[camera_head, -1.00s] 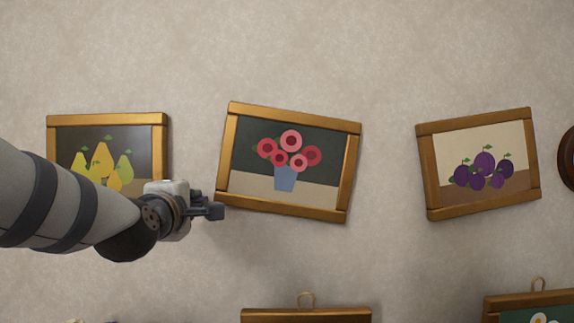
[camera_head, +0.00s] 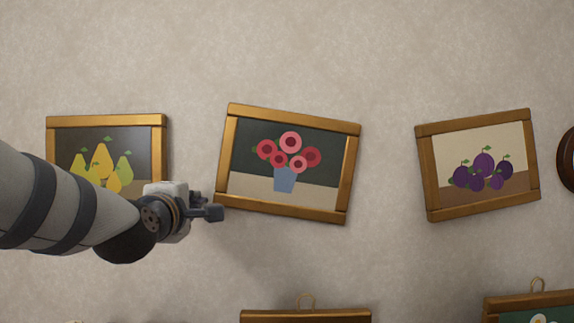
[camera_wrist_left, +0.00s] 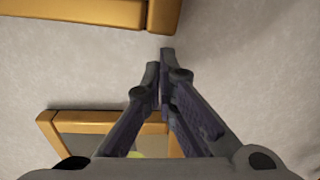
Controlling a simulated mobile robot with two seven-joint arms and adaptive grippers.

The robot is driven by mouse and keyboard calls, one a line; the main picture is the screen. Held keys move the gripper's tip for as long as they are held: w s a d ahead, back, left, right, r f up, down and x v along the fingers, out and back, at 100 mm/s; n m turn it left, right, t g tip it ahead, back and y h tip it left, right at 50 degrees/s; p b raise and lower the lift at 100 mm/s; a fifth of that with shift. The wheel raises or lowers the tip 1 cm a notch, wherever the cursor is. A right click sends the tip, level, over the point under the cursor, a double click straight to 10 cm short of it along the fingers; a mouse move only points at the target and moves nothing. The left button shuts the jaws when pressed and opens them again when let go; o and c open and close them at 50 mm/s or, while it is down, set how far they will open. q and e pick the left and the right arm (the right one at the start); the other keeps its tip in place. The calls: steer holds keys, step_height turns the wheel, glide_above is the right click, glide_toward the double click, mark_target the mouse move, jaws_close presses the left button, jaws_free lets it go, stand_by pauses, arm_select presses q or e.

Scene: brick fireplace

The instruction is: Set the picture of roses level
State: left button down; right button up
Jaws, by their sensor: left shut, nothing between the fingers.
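The picture of roses (camera_head: 284,178) hangs on the wall in the middle of the head view, in a golden-brown wooden frame. It is tilted, with its right side lower than its left. My left gripper (camera_head: 214,212) is shut and empty, just below and beside the frame's lower left corner. In the left wrist view the shut fingertips (camera_wrist_left: 160,58) point at the wall close to a wooden frame edge (camera_wrist_left: 90,12), which looks like that of the roses picture. A small gap shows between them there. My right gripper is in neither view.
A picture of pears (camera_head: 105,120) hangs to the left, partly behind my left arm. A tilted picture of plums (camera_head: 475,207) hangs to the right. Below are more frames with hanging loops (camera_head: 305,316) (camera_head: 530,300). A round dark wooden object (camera_head: 567,158) is at the right edge.

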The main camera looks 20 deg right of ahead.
arm_select(q)
steer(key=shift+s+d+p, duration=0.25)
steer(key=shift+s+d, duration=0.05)
steer(key=shift+d, duration=0.55)
steer(key=shift+s+d+p, duration=0.2)
steer(key=shift+s+d, duration=0.05)
steer(key=shift+d, duration=0.55)
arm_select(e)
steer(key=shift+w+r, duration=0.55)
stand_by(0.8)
arm_select(q)
steer(key=shift+a, duration=0.15)
steer(key=shift+w+a, duration=0.3)
steer(key=shift+a, duration=0.5)
steer(key=p, duration=0.2)
glide_toward(213, 198)
steer(key=shift+w+a, duration=0.45)
steer(key=shift+a, duration=0.45)
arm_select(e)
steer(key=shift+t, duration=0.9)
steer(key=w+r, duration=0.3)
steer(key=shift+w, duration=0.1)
